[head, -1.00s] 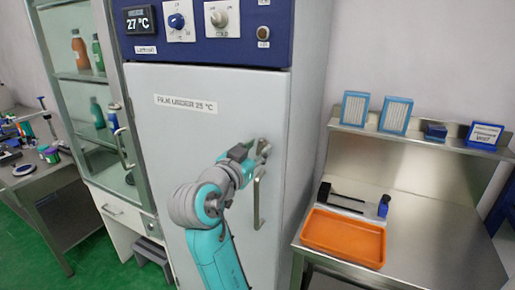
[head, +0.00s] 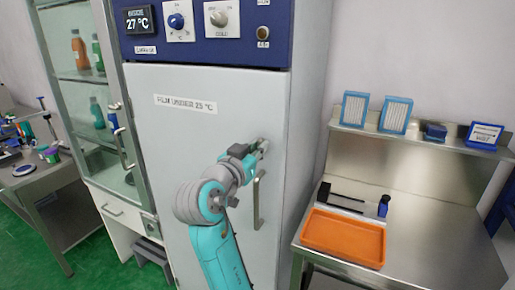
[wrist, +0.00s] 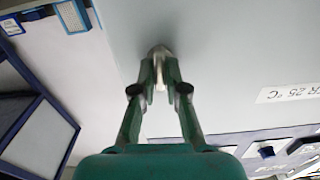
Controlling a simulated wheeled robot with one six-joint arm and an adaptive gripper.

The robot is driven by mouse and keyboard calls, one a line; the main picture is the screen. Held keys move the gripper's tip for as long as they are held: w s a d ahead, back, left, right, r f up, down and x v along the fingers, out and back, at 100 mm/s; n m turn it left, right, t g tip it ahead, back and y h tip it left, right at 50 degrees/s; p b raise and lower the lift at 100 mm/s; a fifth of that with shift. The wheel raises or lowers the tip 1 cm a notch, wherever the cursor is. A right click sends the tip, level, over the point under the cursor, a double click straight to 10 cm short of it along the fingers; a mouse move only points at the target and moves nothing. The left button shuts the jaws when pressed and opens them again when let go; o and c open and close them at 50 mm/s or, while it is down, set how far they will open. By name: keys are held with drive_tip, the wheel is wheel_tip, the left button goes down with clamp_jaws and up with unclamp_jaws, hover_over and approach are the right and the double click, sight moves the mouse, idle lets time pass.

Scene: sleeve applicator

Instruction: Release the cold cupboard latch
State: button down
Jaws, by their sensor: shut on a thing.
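The cold cupboard (head: 190,150) has a pale grey door under a dark blue control panel. Its small metal latch (head: 264,142) is at the door's right edge, just above the vertical bar handle (head: 257,200). My gripper (head: 259,150) is at the latch, with its fingers closed on it. In the wrist view the two green fingers (wrist: 160,72) come together around the rounded metal end of the latch (wrist: 159,51). The fingers hide most of the latch, so I cannot tell its exact angle. The door looks closed.
A steel bench (head: 420,235) with an orange tray (head: 343,238) stands to the right. A glass-fronted cabinet (head: 85,100) stands to the left.

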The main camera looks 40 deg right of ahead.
drive_tip(key=shift+n, duration=0.6)
drive_tip(key=c, duration=1.2)
unclamp_jaws()
drive_tip(key=shift+a, duration=0.1)
drive_tip(key=v, duration=1.1)
drive_tip(key=shift+a, duration=0.4)
drive_tip(key=shift+s, duration=0.1)
drive_tip(key=shift+f, duration=0.1)
